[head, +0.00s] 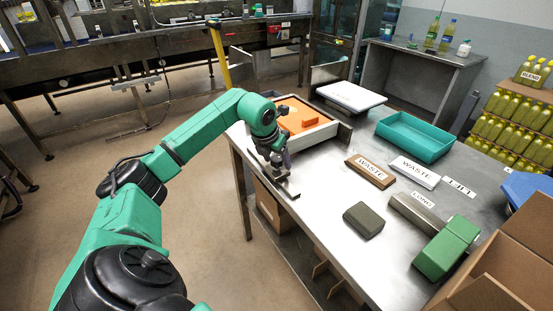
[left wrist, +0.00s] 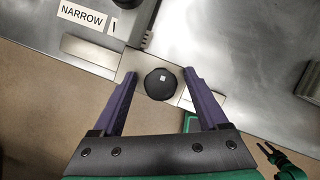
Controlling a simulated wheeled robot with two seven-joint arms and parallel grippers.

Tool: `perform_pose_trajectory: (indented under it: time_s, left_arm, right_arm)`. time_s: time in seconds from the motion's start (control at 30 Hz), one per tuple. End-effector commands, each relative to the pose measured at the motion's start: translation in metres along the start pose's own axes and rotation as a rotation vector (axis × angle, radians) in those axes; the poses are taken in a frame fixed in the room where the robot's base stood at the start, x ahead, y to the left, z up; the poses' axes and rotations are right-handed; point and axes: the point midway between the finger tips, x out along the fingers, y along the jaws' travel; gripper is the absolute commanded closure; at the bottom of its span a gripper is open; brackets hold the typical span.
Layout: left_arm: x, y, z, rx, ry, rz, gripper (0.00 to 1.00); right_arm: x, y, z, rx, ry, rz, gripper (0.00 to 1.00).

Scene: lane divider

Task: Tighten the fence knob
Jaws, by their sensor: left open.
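The fence knob (left wrist: 160,84), round and black with a small white mark, shows in the left wrist view over a pale metal plate at the table's edge. My left gripper (left wrist: 160,74) is open, with one purple finger on each side of the knob. I see a gap between the knob and each finger; the height between them I cannot tell. In the head view my left gripper (head: 283,178) is over the table's left edge, pointing down, and the knob is not clearly visible there.
A NARROW label (left wrist: 82,14) lies beside the plate. Cardboard boxes (head: 510,262) stand at the right.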

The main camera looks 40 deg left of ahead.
Motion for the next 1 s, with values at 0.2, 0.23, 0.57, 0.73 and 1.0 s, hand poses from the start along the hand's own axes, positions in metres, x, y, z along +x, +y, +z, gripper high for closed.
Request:
perform_pose_trajectory:
  time_s: [0.2, 0.23, 0.57, 0.73, 1.0]
  left_arm:
    - [-0.0004, -0.0002, -0.0001, 0.000, 0.000, 0.000, 0.85]
    - [-0.0004, -0.0002, -0.0001, 0.000, 0.000, 0.000, 0.96]
    - [-0.0008, 0.0003, 0.0002, 0.022, 0.000, -0.010, 1.00]
    - [-0.0009, 0.0004, 0.0001, 0.085, 0.000, -0.035, 1.00]
    - [-0.0015, 0.0007, 0.0007, 0.267, 0.000, -0.113, 1.00]
  right_arm:
    - [0.0001, -0.0009, 0.0059, 0.001, -0.010, -0.001, 0.50]
    - [0.0001, -0.0009, 0.0059, 0.001, -0.010, -0.001, 0.50]
    - [0.0002, -0.0008, 0.0060, 0.002, -0.011, -0.001, 0.50]
    - [0.0006, -0.0007, 0.0058, 0.002, -0.010, -0.001, 0.50]
    - [-0.0003, -0.0007, 0.0049, 0.002, -0.009, -0.001, 0.50]
